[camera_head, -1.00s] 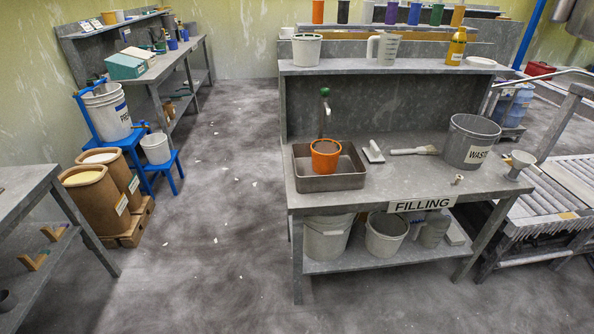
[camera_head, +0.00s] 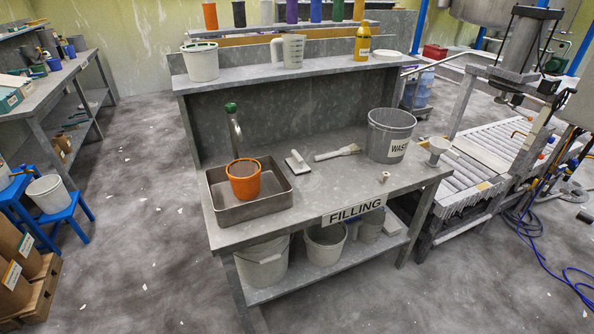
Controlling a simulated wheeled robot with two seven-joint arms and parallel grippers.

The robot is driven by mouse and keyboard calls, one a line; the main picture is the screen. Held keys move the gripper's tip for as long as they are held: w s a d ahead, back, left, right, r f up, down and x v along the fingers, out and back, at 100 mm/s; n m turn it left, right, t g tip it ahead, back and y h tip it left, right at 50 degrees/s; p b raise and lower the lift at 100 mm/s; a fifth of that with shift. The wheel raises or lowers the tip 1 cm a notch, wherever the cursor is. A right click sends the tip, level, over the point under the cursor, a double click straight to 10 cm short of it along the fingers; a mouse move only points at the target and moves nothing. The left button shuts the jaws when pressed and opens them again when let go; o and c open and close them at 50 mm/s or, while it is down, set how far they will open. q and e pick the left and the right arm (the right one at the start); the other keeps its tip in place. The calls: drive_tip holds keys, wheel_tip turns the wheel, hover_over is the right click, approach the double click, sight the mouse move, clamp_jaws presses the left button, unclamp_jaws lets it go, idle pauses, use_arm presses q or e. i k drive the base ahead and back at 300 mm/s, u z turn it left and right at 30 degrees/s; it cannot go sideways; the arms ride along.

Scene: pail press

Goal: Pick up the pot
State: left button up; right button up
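An orange pot (camera_head: 244,182) stands upright in a shallow metal tray (camera_head: 272,202) at the left end of the filling bench. A tap with a green knob (camera_head: 231,108) rises just behind the pot, its spout near the pot's rim. The pot's contents cannot be made out clearly. Neither of my grippers shows in the head view.
The filling bench (camera_head: 335,190) also carries a scraper (camera_head: 297,162), a brush (camera_head: 337,153), a grey waste bucket (camera_head: 388,140) and a white funnel (camera_head: 436,150). Pails stand on its lower shelf. A roller conveyor (camera_head: 465,190) lies to the right. The floor (camera_head: 140,240) at left is open.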

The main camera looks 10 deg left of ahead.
sight(244, 174)
drive_tip(key=z, duration=0.3)
drive_tip(key=i, duration=1.65)
drive_tip(key=u, duration=0.9)
